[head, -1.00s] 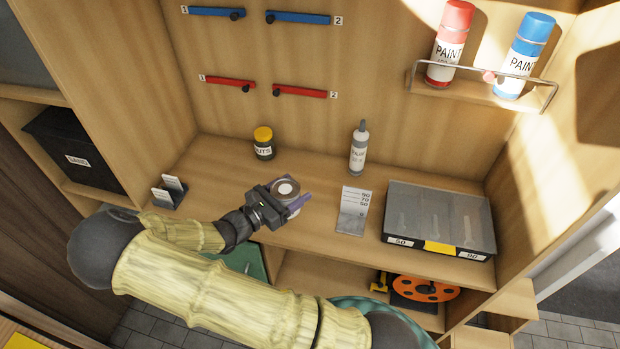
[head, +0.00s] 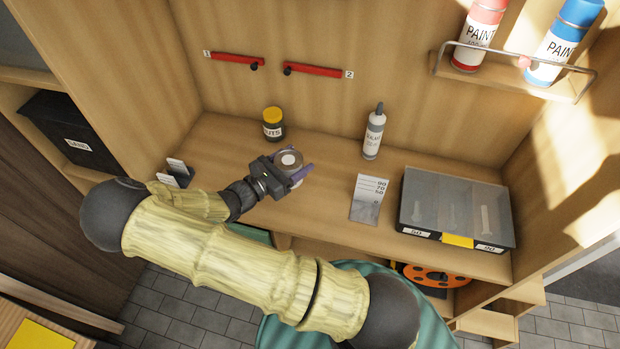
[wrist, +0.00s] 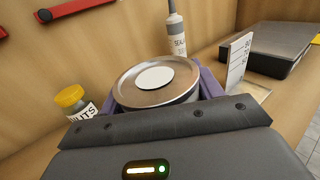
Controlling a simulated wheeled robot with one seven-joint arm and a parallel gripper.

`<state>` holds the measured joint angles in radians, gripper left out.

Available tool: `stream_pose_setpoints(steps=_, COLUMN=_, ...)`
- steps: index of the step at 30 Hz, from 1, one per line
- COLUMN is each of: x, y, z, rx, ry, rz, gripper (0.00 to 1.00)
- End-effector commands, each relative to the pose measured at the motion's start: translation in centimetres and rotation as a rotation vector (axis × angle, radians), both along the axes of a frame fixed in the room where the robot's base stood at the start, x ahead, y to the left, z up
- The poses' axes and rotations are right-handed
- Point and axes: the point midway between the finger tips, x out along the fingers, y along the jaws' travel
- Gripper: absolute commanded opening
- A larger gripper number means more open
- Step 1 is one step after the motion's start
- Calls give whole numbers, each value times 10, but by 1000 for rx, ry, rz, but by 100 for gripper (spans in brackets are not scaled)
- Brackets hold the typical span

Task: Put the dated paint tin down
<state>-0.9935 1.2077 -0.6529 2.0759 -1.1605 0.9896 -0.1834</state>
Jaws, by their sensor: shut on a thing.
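The paint tin (head: 289,159) is a short round metal tin with a white disc on its lid. My gripper (head: 292,164) is shut on it, with purple fingers on either side, over the middle of the bench top. In the wrist view the tin (wrist: 140,92) stands upright between the fingers, its lid facing up. Its side is mostly hidden, so I see no date. I cannot tell whether its base touches the bench (head: 325,195).
A yellow-lidded NUTS jar (head: 273,125) stands behind the tin. A sealant bottle (head: 374,135) stands to the back right. A marked upright plate (head: 368,198) and a clear-lidded case (head: 457,207) are to the right. Small card holders (head: 178,173) stand at left.

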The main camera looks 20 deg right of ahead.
Motion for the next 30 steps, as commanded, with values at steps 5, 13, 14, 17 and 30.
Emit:
stream_pose_setpoints(steps=5, x=0, y=-1, z=-27, rx=-4, ry=2, rz=-1, gripper=31)
stream_pose_setpoints(steps=13, x=0, y=0, z=-40, rx=-1, ry=-1, rz=-1, gripper=31)
stream_pose_setpoints(steps=14, x=0, y=0, z=-40, rx=-1, ry=-1, rz=-1, gripper=31)
stream_pose_setpoints(steps=17, x=0, y=0, z=-40, rx=-1, ry=-1, rz=-1, gripper=31)
stream_pose_setpoints(steps=30, x=0, y=-1, z=-80, rx=-2, ry=-1, rz=-2, gripper=31)
